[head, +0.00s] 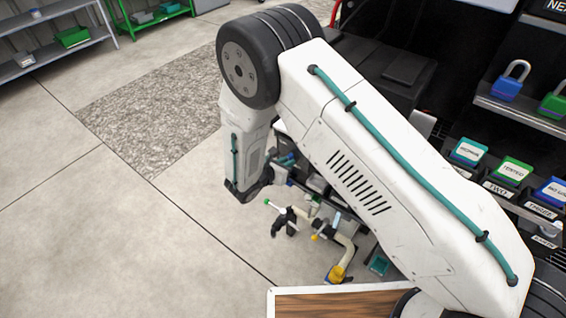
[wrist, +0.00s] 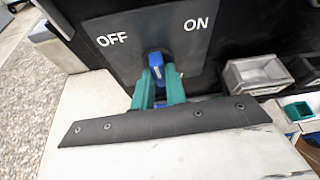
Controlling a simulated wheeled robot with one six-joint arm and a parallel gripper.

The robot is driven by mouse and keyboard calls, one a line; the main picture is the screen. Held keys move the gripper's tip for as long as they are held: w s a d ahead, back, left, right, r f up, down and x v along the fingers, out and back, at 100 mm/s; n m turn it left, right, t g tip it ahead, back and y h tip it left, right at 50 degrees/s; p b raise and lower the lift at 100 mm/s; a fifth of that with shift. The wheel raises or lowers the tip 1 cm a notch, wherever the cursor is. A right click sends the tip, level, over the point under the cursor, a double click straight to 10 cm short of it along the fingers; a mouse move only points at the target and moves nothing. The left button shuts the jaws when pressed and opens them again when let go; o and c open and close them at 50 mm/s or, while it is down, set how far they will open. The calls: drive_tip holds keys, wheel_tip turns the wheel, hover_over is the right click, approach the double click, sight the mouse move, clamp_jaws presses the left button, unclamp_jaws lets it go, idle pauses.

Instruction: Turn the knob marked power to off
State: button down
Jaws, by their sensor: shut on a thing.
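In the wrist view, a blue knob (wrist: 156,62) sits on a dark grey panel (wrist: 192,64), with OFF printed at its upper left and ON at its upper right. The knob's blue handle stands nearly upright in the picture, between the two words. No "power" label is visible. My gripper (wrist: 158,80) has its two green fingers on either side of the knob and is shut on it. The fingers hide the knob's lower part. The head view does not clearly show the knob or the fingers; my arm covers much of that view.
Grey bins (wrist: 256,73) and a small green tray (wrist: 298,110) lie right of the panel in the wrist view. The head view shows a pipe with a yellow end (head: 337,272), padlocks (head: 510,82) on a right shelf, and open floor at left.

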drive_tip(key=shift+w+a+n+g+h, duration=0.15)
drive_tip(key=shift+n+g+h, duration=0.2)
drive_tip(key=shift+n+h, duration=0.7)
drive_tip(key=shift+w+a+n+g+h, duration=0.15)
drive_tip(key=shift+n+g+h, duration=0.25)
drive_tip(key=shift+n, duration=1.25)
drive_tip(key=shift+h, duration=0.25)
drive_tip(key=c, duration=1.4)
unclamp_jaws()
drive_tip(key=shift+s+a, duration=0.1)
drive_tip(key=shift+c, duration=0.2)
drive_tip(key=v, duration=0.7)
drive_tip(key=shift+s+a, duration=0.2)
drive_tip(key=shift+r, duration=0.1)
